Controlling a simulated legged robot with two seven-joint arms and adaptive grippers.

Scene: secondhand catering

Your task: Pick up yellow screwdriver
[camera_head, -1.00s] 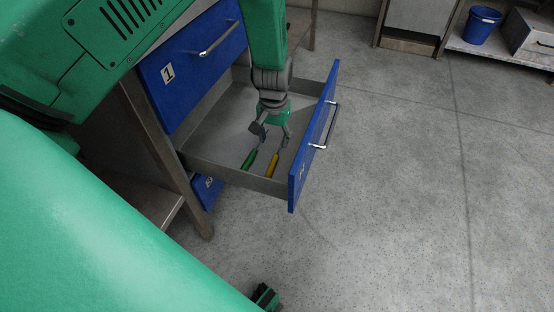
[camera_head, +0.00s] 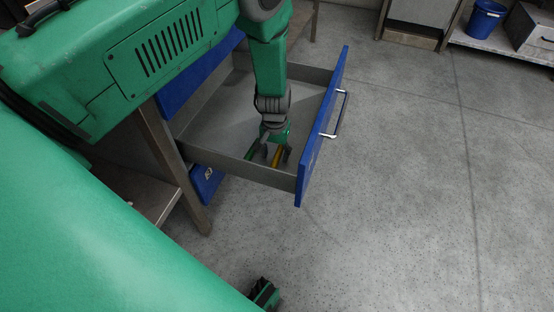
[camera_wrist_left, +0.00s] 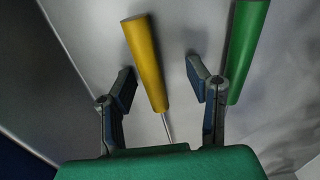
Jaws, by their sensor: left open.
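The yellow screwdriver (camera_head: 279,157) lies in the open drawer (camera_head: 240,172). In the left wrist view its yellow handle (camera_wrist_left: 146,62) shows between the two fingers, nearer the left one, with a thin metal shaft toward the palm. My left gripper (camera_head: 273,158) reaches down into the drawer and is open. The wrist view shows its fingers (camera_wrist_left: 162,90) apart, with the handle not clamped. A green screwdriver (camera_head: 250,155) lies beside the yellow one. In the wrist view the green handle (camera_wrist_left: 244,45) is by the right finger, partly behind it.
The drawer's blue front (camera_head: 322,135) with its metal handle (camera_head: 341,114) stands to the right of my gripper. Low grey walls enclose the drawer. A blue bucket (camera_head: 485,21) stands on a shelf at the upper right. The floor to the right is clear.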

